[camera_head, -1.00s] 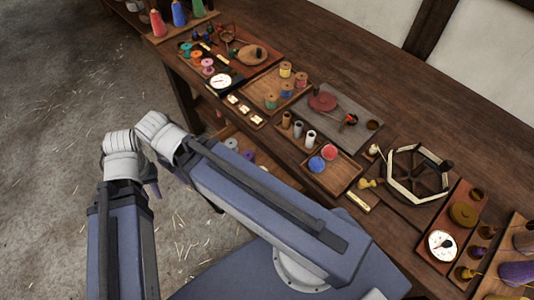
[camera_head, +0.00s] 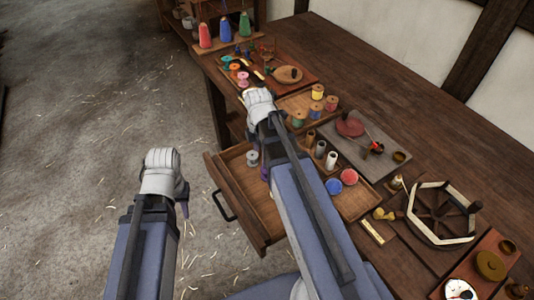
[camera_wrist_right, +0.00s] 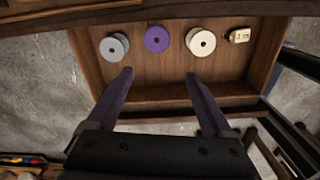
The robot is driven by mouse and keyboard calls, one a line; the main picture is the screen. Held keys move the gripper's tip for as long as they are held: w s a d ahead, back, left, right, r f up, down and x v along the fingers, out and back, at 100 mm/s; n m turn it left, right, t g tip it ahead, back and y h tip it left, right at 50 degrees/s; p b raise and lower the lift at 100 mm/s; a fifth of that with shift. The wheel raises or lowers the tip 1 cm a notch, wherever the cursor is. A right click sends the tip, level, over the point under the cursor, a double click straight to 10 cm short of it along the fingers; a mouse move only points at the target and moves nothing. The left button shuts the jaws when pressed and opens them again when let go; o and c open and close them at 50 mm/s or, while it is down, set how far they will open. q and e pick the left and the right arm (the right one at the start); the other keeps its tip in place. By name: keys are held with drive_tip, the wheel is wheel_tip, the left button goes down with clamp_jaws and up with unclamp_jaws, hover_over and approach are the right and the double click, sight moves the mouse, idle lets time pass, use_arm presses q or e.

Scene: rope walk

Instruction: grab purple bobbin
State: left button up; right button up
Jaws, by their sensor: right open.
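The purple bobbin (camera_wrist_right: 157,39) lies in an open wooden drawer (camera_wrist_right: 150,75) in the right wrist view, between a grey bobbin (camera_wrist_right: 115,46) and a cream bobbin (camera_wrist_right: 201,42). My right gripper (camera_wrist_right: 158,75) is open and empty, its fingertips apart and pointing toward the purple bobbin, which sits just beyond the gap. In the head view the drawer (camera_head: 230,185) is pulled out from the bench, and my right arm covers part of it and hides the fingertips. My left gripper (camera_head: 183,208) hangs left of the drawer, over the floor; its jaw opening is not clear.
The drawer's front wall stands close to my right fingers. The workbench (camera_head: 400,90) holds trays of spools, a dark slab (camera_head: 340,125) and a hexagonal winder (camera_head: 412,205). Floor left of the drawer is clear.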

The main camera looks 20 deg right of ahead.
drive_tip(key=shift+n, duration=0.9)
drive_tip(key=d+f+b, duration=0.1)
drive_tip(key=f+b, duration=0.2)
drive_tip(key=f, duration=0.1)
drive_tip(key=f+b, duration=0.3)
drive_tip(key=b, duration=0.1)
drive_tip(key=d+f+b, duration=0.1)
drive_tip(key=f+b, duration=0.3)
drive_tip(key=shift+w+d+f, duration=0.3)
drive_tip(key=shift+w, duration=0.05)
drive_tip(key=shift+c, duration=0.3)
drive_tip(key=c, duration=0.9)
drive_tip(key=shift+o, duration=0.2)
wheel_tip(320, 180, up, 8)
drive_tip(key=p, duration=0.7)
drive_tip(key=shift+p, duration=0.35)
